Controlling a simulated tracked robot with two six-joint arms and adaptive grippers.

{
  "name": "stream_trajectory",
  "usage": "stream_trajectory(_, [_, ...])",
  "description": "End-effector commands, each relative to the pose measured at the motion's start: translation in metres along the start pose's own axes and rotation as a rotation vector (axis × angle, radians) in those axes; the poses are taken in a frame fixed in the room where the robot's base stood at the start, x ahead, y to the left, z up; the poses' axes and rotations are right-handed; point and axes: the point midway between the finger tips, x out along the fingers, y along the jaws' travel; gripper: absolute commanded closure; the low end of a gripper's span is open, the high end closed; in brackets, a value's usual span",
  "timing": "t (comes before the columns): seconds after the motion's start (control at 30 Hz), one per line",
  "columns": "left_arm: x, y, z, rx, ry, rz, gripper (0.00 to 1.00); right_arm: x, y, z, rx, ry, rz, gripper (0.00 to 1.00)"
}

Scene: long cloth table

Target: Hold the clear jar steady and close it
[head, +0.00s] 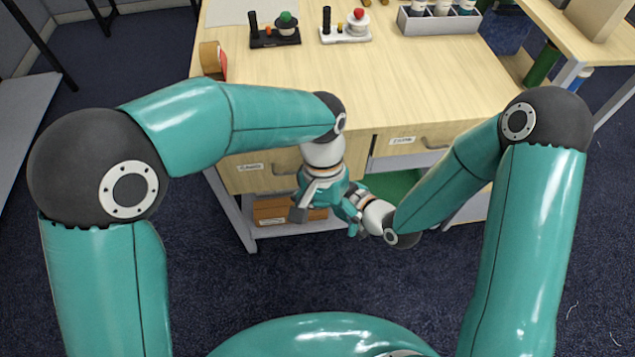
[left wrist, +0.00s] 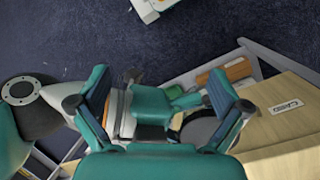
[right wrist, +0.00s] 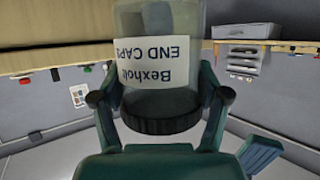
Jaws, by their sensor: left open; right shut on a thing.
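The clear jar (right wrist: 168,65) shows in the right wrist view with a white label reading "Bexholt END CAPS", upside down in the picture. A dark ribbed lid (right wrist: 160,122) sits at its end nearest my palm. My right gripper (right wrist: 160,95) is shut on the jar, one finger on each side. In the head view my left gripper (head: 325,205) is beside my right gripper (head: 356,216), in front of the table; the jar is hidden there. In the left wrist view my left gripper (left wrist: 158,85) is open, and the dark round lid (left wrist: 200,128) shows between its fingers, nearer the right one.
The wooden table (head: 400,85) with drawers stands just beyond my grippers. On it are two small stands (head: 274,38) (head: 345,33), a tape-like roll (head: 212,60) and a grey tray (head: 440,24) with bottles. The table's front middle is clear. Another table (head: 575,30) stands at right.

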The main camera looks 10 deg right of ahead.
Motion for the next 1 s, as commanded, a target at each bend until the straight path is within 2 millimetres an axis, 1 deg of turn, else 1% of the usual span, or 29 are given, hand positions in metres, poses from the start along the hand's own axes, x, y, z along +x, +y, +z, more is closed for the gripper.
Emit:
stream_trajectory(0.03, [-0.018,0.011,0.000,0.014,-0.001,-0.027,0.00,0.000,0.000,0.000,0.000,0.001,0.000,1.00])
stream_trajectory(0.07, [-0.029,0.013,-0.002,0.001,0.001,-0.042,0.00,0.000,0.000,0.000,0.000,0.001,0.000,1.00])
stream_trajectory(0.1, [-0.040,0.010,-0.008,-0.049,0.017,-0.061,0.00,0.000,0.000,0.000,0.000,0.001,0.000,1.00])
stream_trajectory(0.3, [-0.071,-0.029,-0.048,-0.371,0.148,-0.091,0.00,0.000,0.000,0.000,0.000,0.001,0.000,1.00])
stream_trajectory(0.4, [-0.083,-0.044,-0.062,-0.493,0.202,-0.094,0.00,0.000,0.000,0.000,0.000,0.001,0.000,1.00])
stream_trajectory(0.5, [-0.090,-0.054,-0.071,-0.574,0.238,-0.095,0.00,0.000,0.000,0.000,0.000,0.001,0.000,1.00])
stream_trajectory(0.6, [-0.094,-0.059,-0.074,-0.611,0.254,-0.094,0.00,0.000,0.000,0.000,0.000,0.001,0.000,1.00])
stream_trajectory(1.0, [-0.092,-0.060,-0.075,-0.617,0.255,-0.094,0.00,0.000,0.000,0.000,-0.001,0.001,0.000,1.00])
